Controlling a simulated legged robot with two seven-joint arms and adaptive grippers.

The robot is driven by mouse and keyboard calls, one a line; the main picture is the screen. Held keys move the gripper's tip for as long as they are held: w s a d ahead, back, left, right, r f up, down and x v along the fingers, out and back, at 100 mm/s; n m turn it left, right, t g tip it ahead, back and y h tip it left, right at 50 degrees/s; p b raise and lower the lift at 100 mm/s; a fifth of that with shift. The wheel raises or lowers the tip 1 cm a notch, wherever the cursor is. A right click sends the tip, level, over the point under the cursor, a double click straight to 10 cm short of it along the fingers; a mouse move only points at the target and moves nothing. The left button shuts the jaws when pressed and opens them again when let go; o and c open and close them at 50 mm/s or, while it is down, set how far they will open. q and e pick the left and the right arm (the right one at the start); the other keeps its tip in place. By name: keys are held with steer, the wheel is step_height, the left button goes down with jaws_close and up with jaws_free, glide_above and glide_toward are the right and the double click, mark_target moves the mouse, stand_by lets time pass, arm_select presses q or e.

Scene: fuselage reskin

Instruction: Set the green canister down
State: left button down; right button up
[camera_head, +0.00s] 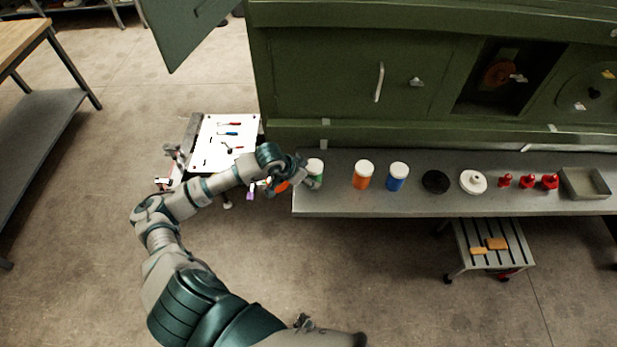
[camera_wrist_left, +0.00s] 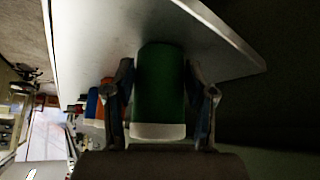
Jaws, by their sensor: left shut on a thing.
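The green canister (camera_head: 315,168) with a white lid is at the left end of the grey shelf (camera_head: 400,208) in the head view. My left gripper (camera_head: 307,175) is there, with its fingers at the canister. In the left wrist view the green canister (camera_wrist_left: 161,85) stands between the two fingers of my left gripper (camera_wrist_left: 163,100), which is shut on it. The canister's base is at or very near the shelf surface; I cannot tell whether it touches. My right gripper cannot be made out.
An orange canister (camera_head: 363,175) and a blue canister (camera_head: 398,177) stand to the right on the shelf. Beyond them are a black disc (camera_head: 435,181), a white round part (camera_head: 473,182), several red pieces (camera_head: 527,181) and a grey tray (camera_head: 585,183). The green fuselage panel (camera_head: 330,75) rises behind.

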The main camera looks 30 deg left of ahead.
arm_select(q)
steer(key=shift+c, duration=1.9)
jaws_free()
steer(key=shift+f, duration=0.15)
steer(key=shift+d, duration=0.55)
steer(key=shift+r, duration=0.3)
steer(key=shift+s+r, duration=0.2)
steer(key=shift+r, duration=0.05)
steer(key=b+v, duration=0.2)
steer(key=v, duration=0.9)
steer(key=shift+a, duration=0.25)
arm_select(e)
steer(key=shift+s+d+f, duration=0.1)
steer(key=shift+d+f, duration=0.1)
steer(key=shift+f, duration=0.4)
steer(key=shift+s+d+f, duration=0.1)
steer(key=shift+d+f, duration=0.1)
steer(key=shift+f, duration=0.35)
arm_select(q)
steer(key=shift+a, duration=0.2)
arm_select(e)
steer(key=shift+a, duration=0.15)
